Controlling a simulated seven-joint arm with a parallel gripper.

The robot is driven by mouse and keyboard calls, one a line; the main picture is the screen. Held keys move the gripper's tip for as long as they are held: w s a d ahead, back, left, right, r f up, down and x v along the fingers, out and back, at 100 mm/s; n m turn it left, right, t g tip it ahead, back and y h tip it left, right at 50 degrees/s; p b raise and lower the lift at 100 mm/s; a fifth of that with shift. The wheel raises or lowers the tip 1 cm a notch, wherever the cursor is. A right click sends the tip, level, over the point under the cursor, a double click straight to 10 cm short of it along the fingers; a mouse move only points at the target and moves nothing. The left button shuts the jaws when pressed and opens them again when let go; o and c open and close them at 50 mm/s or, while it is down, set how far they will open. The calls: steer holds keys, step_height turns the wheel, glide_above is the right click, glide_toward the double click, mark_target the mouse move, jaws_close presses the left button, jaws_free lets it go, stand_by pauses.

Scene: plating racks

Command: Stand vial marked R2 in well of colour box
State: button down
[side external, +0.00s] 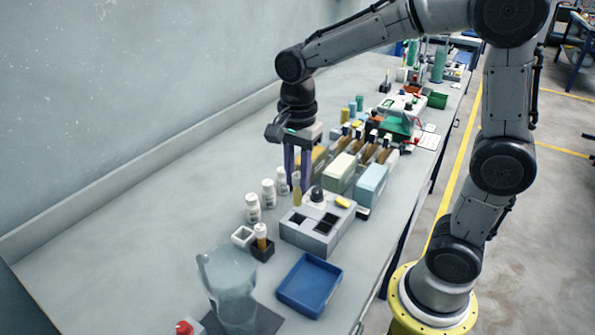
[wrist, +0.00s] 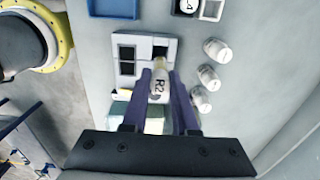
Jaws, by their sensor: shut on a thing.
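The vial marked R2 (wrist: 157,86) is held between the purple fingers of my gripper (wrist: 160,73), with its label facing the wrist camera. In the side view the vial (side external: 297,190) looks yellowish and about upright, and my gripper (side external: 297,180) is shut on it. The grey colour box (side external: 311,239) has square dark wells in its top; it also shows in the wrist view (wrist: 143,43). The vial's lower end is over or at the box's far-left part, by a dark well (wrist: 160,51). Whether it is inside that well cannot be told.
Several white bottles (side external: 268,193) stand left of the box. A dark holder with an orange-topped vial (side external: 261,240), a white square holder (side external: 243,236), a blue tray (side external: 309,285) and a clear vessel (side external: 229,285) are nearer the camera. Pale blocks (side external: 371,180) stand close behind the box.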

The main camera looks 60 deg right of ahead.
mark_target(298, 204)
steer(key=shift+f, duration=3.9)
steer(key=c, duration=0.6)
jaws_free()
step_height(298, 204, up, 14)
steer(key=shift+f, duration=0.15)
